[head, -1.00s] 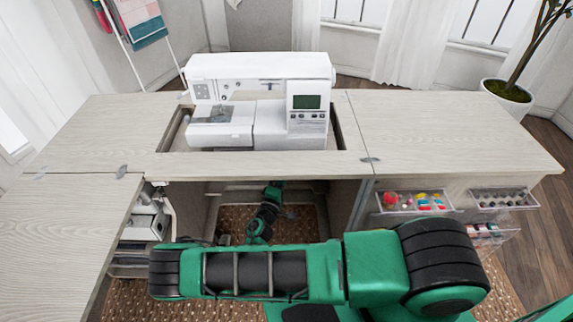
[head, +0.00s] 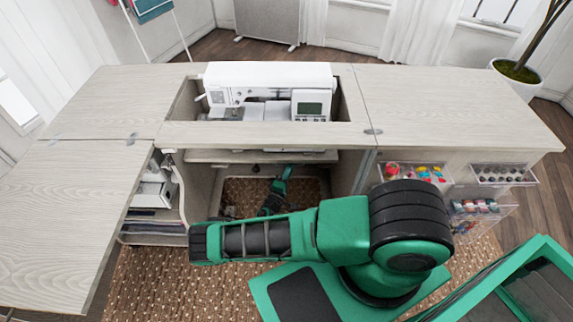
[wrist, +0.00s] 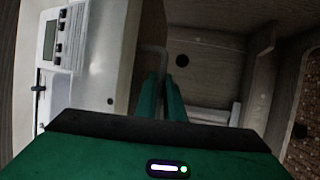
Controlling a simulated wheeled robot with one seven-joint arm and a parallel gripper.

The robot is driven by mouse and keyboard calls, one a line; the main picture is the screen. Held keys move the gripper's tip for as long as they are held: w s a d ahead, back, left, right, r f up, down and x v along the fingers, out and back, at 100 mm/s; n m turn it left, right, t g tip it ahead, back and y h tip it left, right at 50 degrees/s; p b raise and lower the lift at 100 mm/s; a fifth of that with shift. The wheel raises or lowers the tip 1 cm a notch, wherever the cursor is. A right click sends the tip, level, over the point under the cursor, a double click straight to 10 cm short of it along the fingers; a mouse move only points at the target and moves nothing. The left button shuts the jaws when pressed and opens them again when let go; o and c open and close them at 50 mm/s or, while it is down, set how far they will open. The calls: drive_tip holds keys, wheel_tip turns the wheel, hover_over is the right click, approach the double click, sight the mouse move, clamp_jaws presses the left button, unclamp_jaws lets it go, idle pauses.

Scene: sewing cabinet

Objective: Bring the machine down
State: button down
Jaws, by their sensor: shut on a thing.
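The white sewing machine (head: 270,80) sits sunk in the opening of the cabinet top, its lower part hidden behind the front strip (head: 260,135). The pale lift platform (head: 235,156) shows below that strip, inside the knee space. My gripper (head: 287,170) is under the tabletop, mostly hidden in the head view. In the wrist view, my gripper's green fingers (wrist: 162,85) are closed together at a bent grey handle (wrist: 156,54) beside the platform (wrist: 118,60). The machine (wrist: 60,45) lies to the left there. The grip itself is partly hidden.
A fold-out leaf (head: 70,210) extends at the left. Clear drawers (head: 415,172) with sewing supplies stick out at the right front. A plant pot (head: 518,80) stands behind the right side. Side shelves and panels bound the knee space, with patterned carpet below.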

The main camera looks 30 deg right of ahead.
drive_tip(key=shift+f, duration=0.15)
drive_tip(key=c, duration=2.2)
unclamp_jaws()
drive_tip(key=shift+o, duration=0.2)
